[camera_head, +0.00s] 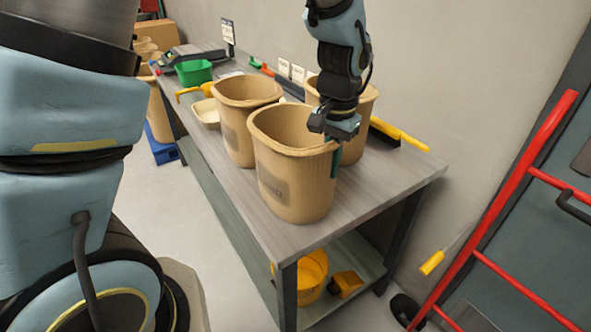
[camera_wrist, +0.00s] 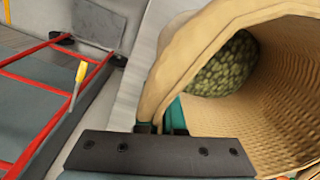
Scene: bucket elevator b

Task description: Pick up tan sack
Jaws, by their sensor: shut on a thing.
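The nearest tan sack (camera_head: 290,180) is an upright, bucket-shaped container with a wide open mouth and a darker patch on its front. It is at the front of the grey bench, and its base appears at bench-top level. My gripper (camera_head: 337,147) points down at its right rim and is shut on that rim, with a teal finger on the outside. In the wrist view the sack (camera_wrist: 285,95) fills the right side, its wall between the fingers (camera_wrist: 160,120). A green, scaly-patterned round thing (camera_wrist: 225,65) shows within its mouth. The sack's far side is hidden.
Two similar tan containers (camera_head: 236,140) (camera_head: 366,108) stand close behind on the bench (camera_head: 375,190). A green bin (camera_head: 194,72) and a yellow-handled brush (camera_head: 400,135) are also there. A red rail frame (camera_head: 500,210) stands at right. The bench's front right corner is clear.

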